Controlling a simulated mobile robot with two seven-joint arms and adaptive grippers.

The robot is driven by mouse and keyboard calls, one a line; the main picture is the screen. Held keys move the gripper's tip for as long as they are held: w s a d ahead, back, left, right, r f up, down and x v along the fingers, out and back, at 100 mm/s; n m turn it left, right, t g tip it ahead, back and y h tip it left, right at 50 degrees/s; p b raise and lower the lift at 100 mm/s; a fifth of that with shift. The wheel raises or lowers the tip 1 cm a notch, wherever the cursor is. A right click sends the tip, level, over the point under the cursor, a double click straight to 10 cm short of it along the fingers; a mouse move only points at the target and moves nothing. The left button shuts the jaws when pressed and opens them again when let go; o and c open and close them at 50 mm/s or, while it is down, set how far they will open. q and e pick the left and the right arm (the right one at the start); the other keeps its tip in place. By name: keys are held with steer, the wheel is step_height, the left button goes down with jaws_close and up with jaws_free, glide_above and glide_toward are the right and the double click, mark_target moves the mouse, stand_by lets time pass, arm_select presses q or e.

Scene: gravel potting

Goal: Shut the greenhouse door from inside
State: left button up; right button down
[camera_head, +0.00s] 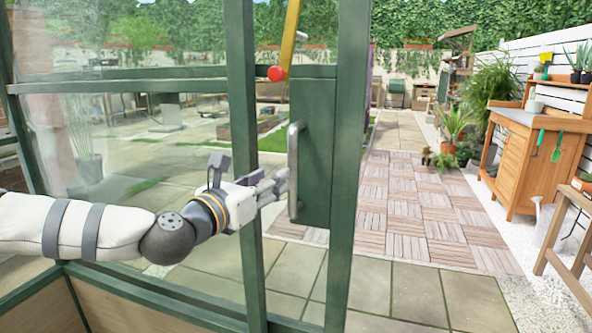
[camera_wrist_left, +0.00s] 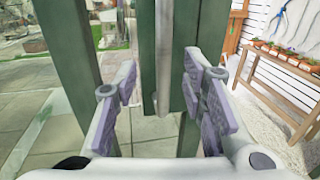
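The greenhouse door has a dark green frame (camera_head: 349,150) with glass panes and stands in the middle of the head view. To its right the view outside is unobstructed. A grey vertical bar handle (camera_head: 294,170) sits on a green plate (camera_head: 318,130) on the door. My left gripper (camera_head: 283,183) reaches in from the left, with its fingertips at the handle's lower half. In the left wrist view the fingers (camera_wrist_left: 160,88) are spread, with the handle (camera_wrist_left: 162,50) between them and gaps on both sides. My right gripper is in neither view.
A green post (camera_head: 243,130) stands behind my left wrist, close to it. Outside are a paved path (camera_head: 420,200), a wooden potting bench (camera_head: 530,150) and a wooden table (camera_head: 570,220) at the right. A yellow bar with a red end (camera_head: 277,73) hangs above the handle.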

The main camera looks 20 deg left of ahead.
mark_target(290, 168)
arm_select(q)
steer(key=x, duration=0.8)
steer(key=shift+w+d, duration=0.35)
steer(key=shift+c, duration=0.6)
jaws_close()
